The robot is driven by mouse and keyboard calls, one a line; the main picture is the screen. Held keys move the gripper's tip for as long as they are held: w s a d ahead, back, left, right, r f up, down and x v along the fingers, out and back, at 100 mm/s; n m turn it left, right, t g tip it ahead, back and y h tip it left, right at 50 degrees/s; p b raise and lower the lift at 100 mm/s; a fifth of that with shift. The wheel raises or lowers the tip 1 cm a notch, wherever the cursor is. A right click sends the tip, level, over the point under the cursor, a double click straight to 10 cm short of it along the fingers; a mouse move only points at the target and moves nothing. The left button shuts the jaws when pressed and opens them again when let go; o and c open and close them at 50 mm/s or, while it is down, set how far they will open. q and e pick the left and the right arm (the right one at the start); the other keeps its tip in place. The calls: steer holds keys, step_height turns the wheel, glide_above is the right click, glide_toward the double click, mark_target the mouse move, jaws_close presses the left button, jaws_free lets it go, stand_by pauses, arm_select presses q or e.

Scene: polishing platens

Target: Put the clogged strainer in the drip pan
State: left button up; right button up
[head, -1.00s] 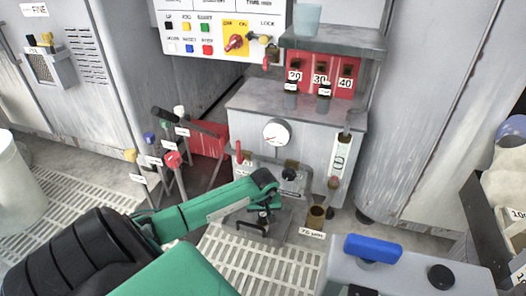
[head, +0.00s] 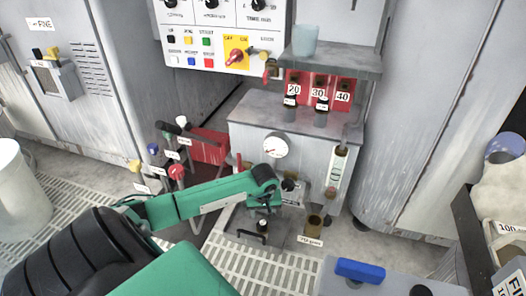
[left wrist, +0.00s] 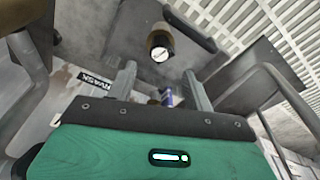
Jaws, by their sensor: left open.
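My left gripper (left wrist: 160,88) is open in the left wrist view, with its two grey fingers apart and nothing held between them. In the head view the green left arm reaches to the front of the grey machine; its fingers are mostly hidden there. A small dark cylinder (head: 262,226), possibly the strainer, stands on a grey flat tray with a black handle (head: 247,238), possibly the drip pan. In the left wrist view a dark, brass-rimmed cylinder with a pale label (left wrist: 161,46) is beyond the fingertips, apart from them. I cannot tell whether it is clogged.
The grey machine (head: 245,140) with a gauge is behind. Coloured-knob levers (head: 177,172) stand left of it. A grey top with a blue block (head: 360,270) is at front right. Floor grating (head: 250,272) lies in front.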

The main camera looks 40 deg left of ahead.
arm_select(q)
steer(key=r, duration=0.1)
steer(key=r+p, duration=0.1)
steer(key=r, duration=0.1)
steer(key=r+p, duration=0.1)
steer(key=shift+s+d+r, duration=0.25)
steer(key=shift+f, duration=0.1)
stand_by(0.3)
